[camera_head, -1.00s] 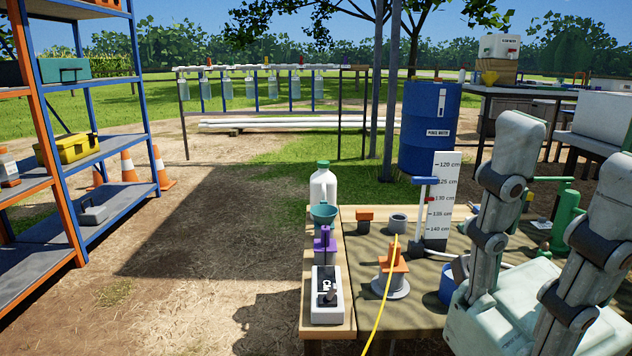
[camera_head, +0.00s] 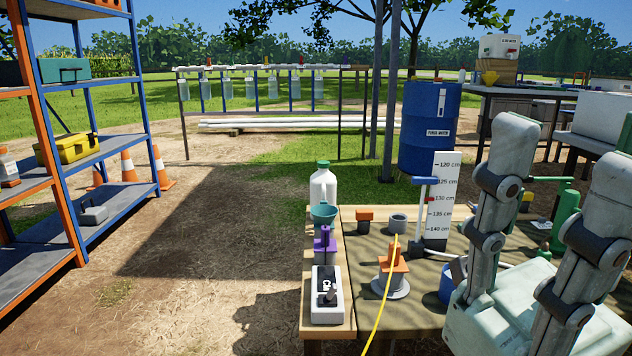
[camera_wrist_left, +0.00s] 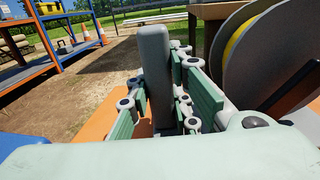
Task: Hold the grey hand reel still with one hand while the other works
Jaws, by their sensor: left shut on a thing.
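In the left wrist view, the grey hand reel (camera_wrist_left: 245,50) stands at the right, with large grey discs and yellow line or tape wound between them. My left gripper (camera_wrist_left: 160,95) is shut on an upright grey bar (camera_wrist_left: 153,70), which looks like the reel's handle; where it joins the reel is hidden. The green finger pads sit on either side of the bar.
A white jug (camera_head: 323,188), teal funnel (camera_head: 324,213) and depth scale board (camera_head: 442,195) stand nearby. Open ground lies between the table and the shelf rack (camera_head: 105,150).

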